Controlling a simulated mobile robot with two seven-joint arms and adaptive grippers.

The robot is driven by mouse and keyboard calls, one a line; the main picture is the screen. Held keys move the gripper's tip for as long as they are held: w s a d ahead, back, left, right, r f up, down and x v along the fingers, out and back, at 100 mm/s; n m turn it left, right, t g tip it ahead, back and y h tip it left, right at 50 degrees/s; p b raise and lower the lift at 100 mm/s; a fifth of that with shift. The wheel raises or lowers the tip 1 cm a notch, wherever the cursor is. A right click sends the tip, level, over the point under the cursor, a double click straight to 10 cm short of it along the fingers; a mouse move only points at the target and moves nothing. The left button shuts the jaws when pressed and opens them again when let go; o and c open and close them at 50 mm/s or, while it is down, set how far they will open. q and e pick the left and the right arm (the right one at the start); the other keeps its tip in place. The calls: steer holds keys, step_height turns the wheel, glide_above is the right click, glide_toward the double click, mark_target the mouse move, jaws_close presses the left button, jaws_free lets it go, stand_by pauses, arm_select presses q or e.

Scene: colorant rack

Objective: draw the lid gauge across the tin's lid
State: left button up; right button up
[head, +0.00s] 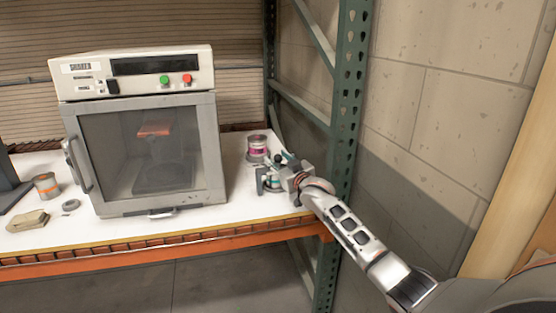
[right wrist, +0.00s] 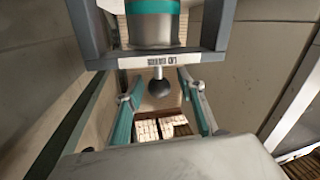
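The lid gauge (right wrist: 95,55) is a grey U-shaped frame with a small printed label, a short stem and a dark ball knob. In the right wrist view it spans the top of the picture, its arms on either side of the tin (right wrist: 152,30), which is silver with a teal band. My right gripper (right wrist: 160,105) is open, its teal-padded fingers on both sides of the knob with gaps visible. In the head view my right gripper (head: 283,172) is beside the gauge (head: 261,181) and largely hides the tin. My left gripper is not in view.
A white and grey oven-like cabinet (head: 150,208) with a glass door stands left of the tin. A magenta-banded tin (head: 257,146) stands behind. A green rack post (head: 349,110) rises close to my right arm. An orange-banded tin (head: 46,186) and a tan block (head: 27,221) are at left.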

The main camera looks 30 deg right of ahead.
steer(key=shift+r, duration=0.1)
steer(key=shift+s+a, duration=0.15)
steer(key=shift+s, duration=3.65)
